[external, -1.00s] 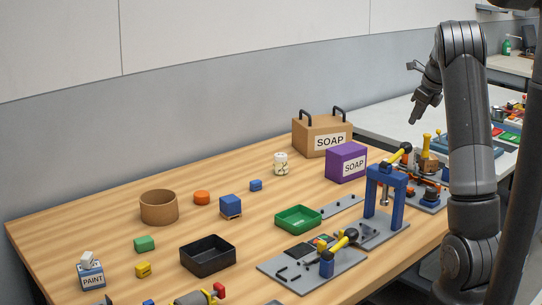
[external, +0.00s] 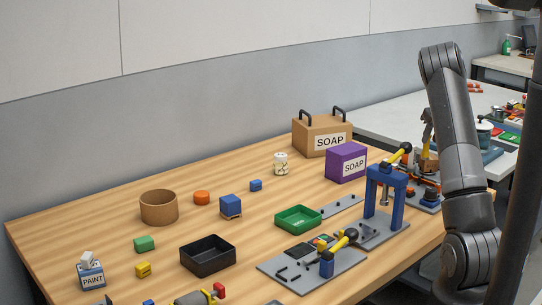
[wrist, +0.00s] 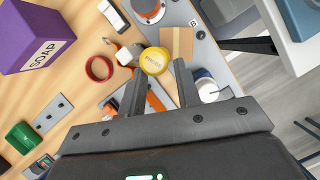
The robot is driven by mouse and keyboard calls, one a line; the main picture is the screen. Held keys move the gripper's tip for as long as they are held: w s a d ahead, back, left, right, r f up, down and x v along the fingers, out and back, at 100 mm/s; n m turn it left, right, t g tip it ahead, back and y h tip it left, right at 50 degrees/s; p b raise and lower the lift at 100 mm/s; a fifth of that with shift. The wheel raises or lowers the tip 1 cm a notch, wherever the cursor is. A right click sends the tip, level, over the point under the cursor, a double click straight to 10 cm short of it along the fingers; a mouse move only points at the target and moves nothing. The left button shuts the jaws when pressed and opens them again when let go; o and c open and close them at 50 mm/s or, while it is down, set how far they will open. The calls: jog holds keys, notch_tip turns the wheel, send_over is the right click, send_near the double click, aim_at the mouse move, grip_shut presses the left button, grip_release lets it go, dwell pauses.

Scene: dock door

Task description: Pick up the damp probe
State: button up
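In the wrist view my gripper (wrist: 159,68) is open and points down at the right end of the bench. A round yellow top with small dark lettering (wrist: 155,61) shows between its fingertips, with a gap visible beside it; I cannot tell how far below them it is. An orange and white tool-like piece (wrist: 125,54) lies just left of it. I cannot tell for sure which of these is the damp probe. In the external view the gripper is mostly hidden behind my arm, near a tall yellow piece (external: 427,131).
A red ring (wrist: 99,68), a tan block (wrist: 177,42) and a white-and-blue round container (wrist: 205,86) stand close around the fingers. The purple soap box (external: 346,162) and blue press frame (external: 384,197) stand nearby. The bench edge and floor lie to the right in the wrist view.

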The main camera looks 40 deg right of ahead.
aim_at(426, 150)
jog(key=x, duration=0.4)
jog(key=shift+w+f, duration=0.1)
jog(key=shift+w, duration=0.2)
jog(key=shift+c, duration=0.5)
grip_shut()
